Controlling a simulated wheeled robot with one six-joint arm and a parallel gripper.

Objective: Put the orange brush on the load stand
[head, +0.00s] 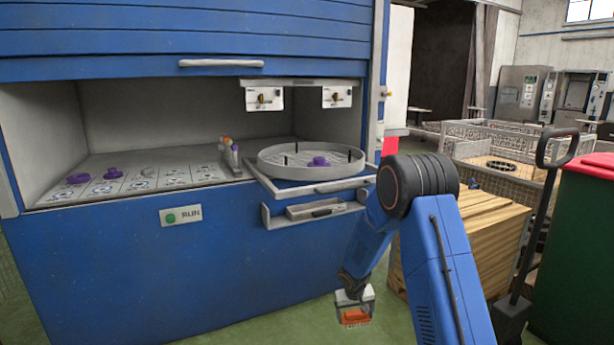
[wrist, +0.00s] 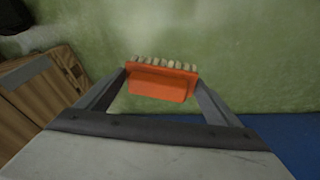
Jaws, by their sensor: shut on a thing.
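My gripper (head: 355,303) hangs low in front of the blue machine, above the green floor. It is shut on the orange brush (head: 355,317), which has a row of pale bristles. In the wrist view the brush (wrist: 160,84) sits between the two fingers of my gripper (wrist: 160,86), with its bristles facing away from the palm. The load stand cannot be told for sure; a round rimmed turntable (head: 271,164) on a pull-out shelf holds a purple piece (head: 319,162) and several black pins.
The blue machine (head: 150,270) has an open bay with a marked deck (head: 140,190) carrying purple pieces. A wooden crate (head: 495,235) and a green bin (head: 575,260) stand right. The crate (wrist: 35,95) also shows in the wrist view.

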